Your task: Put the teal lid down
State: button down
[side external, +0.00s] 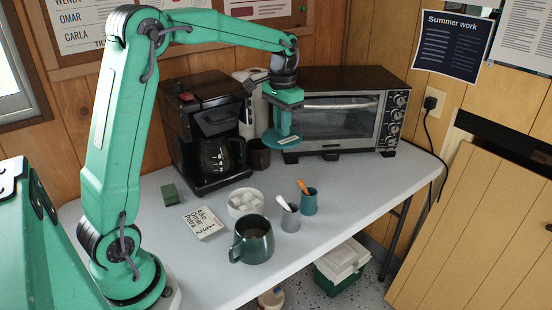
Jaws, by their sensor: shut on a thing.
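The teal lid (281,142) is a flat round disc held level in the air in front of the toaster oven. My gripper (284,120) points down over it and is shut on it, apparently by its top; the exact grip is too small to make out. The lid hangs above the back part of the grey table (330,185), to the right of the coffee maker. A dark teal mug (252,242) stands on the table nearer the front, with its open top showing a brownish inside.
A coffee maker (200,130) and a toaster oven (340,112) stand at the back. A white bowl (246,203), a grey cup (290,220), a teal cup (309,203), a note card (203,223) and a green block (169,194) sit mid-table. The table's right side is clear.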

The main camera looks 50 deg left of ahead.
jog(key=shift+w+a+f, duration=0.2)
jog(key=shift+w+a, duration=0.4)
jog(key=shift+a, duration=0.15)
jog(key=shift+w+a+f, duration=0.2)
jog(key=shift+w+a, duration=0.4)
jog(key=shift+a, duration=0.1)
notch_tip(320, 180, down, 15)
jog(key=shift+d+f, duration=0.1)
jog(key=shift+f, duration=0.05)
jog(key=shift+f, duration=0.1)
jog(key=shift+f, duration=1.75)
jog(key=shift+f, duration=0.15)
jog(key=c, duration=1.3)
grip_release()
